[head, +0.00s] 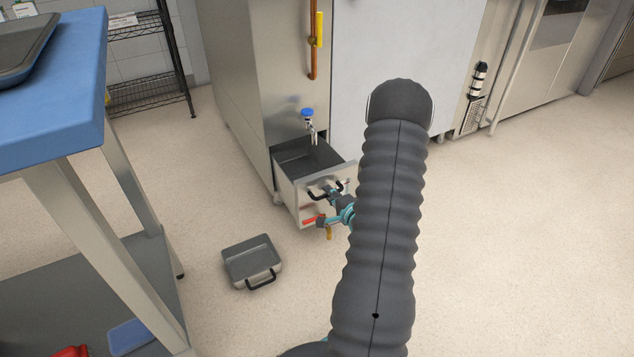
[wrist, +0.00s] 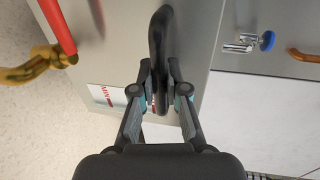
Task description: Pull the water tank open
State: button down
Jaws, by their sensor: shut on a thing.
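The water tank (head: 296,196) is a metal, open-topped drawer low in the steel cabinet. In the head view it stands out from the cabinet, with its dark inside showing. Its black bar handle (head: 319,188) is on the front panel. In the wrist view the handle (wrist: 157,35) runs up between the fingers of my gripper (wrist: 160,78), which is shut on it. A red-levered brass drain valve (wrist: 45,54) is beside the handle on the tank's front. My arm hides part of the tank's right side in the head view.
A tap with a blue knob (head: 308,113) hangs above the tank. A grey pan with a black handle (head: 252,263) lies on the floor in front of it. A blue-topped table (head: 75,125) stands at the left. The floor (head: 520,230) at the right is clear.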

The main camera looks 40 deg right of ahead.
jog(key=shift+f+v, duration=0.25)
jog(key=shift+v, duration=0.9)
jog(key=c, duration=1.2)
grip_release()
jog(key=shift+s, duration=0.15)
jog(key=v, duration=1.1)
jog(key=shift+s+r, duration=0.1)
jog(key=shift+s, duration=0.25)
